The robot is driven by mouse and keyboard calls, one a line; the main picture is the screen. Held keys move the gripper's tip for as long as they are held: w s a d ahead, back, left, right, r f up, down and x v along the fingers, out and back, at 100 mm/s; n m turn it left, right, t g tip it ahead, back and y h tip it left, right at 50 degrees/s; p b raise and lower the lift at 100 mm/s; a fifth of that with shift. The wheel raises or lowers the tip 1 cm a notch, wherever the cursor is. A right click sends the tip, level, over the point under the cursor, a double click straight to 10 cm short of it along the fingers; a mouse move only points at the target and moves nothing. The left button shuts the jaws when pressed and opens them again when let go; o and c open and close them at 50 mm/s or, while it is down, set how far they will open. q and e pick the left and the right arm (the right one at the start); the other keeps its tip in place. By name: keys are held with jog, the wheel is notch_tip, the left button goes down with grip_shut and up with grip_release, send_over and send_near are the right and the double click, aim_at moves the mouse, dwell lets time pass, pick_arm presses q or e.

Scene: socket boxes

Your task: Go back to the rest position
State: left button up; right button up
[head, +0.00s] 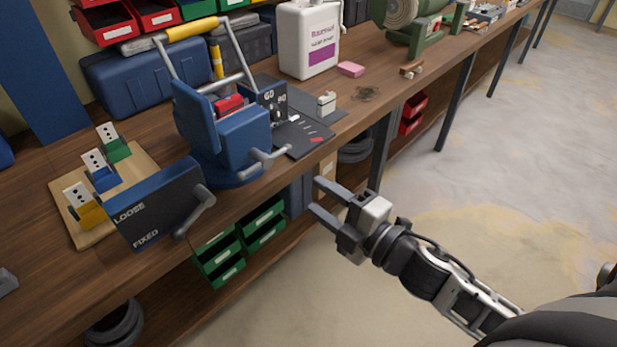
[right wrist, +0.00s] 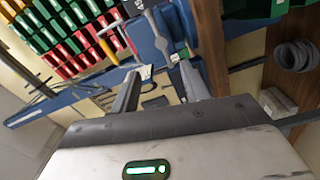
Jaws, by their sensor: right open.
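My right gripper (head: 316,199) is open and empty in the head view, off the front edge of the wooden workbench (head: 268,196). Its two fingers point left toward the bench front. In the right wrist view the two fingers (right wrist: 160,92) are apart with nothing between them. My left gripper is not in view. On the bench a blue device with a yellow-topped handle (head: 222,130) stands near the gripper. A dark box marked LOOSE and FIXED (head: 150,212) stands to its left. A wooden board (head: 64,203) holds socket boxes in yellow, blue and green holders.
A white jug (head: 308,40), a pink block (head: 350,69) and a green machine (head: 410,22) stand farther along the bench. Green bins (head: 217,258) and red bins (head: 412,108) sit under it. The floor (head: 480,170) right of the bench is clear.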

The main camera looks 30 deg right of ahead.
jog(key=shift+f, duration=0.1)
jog(key=s+a+f+m+g+h, duration=0.1)
jog(key=s+a+f+m+g, duration=0.2)
jog(key=s+f+m, duration=0.2)
jog(key=s+a+f+m+g+h, duration=0.2)
jog(key=s+f+m, duration=0.3)
jog(key=f+m, duration=0.6)
jog(key=shift+a+m+g, duration=0.6)
jog(key=shift+a+g, duration=0.2)
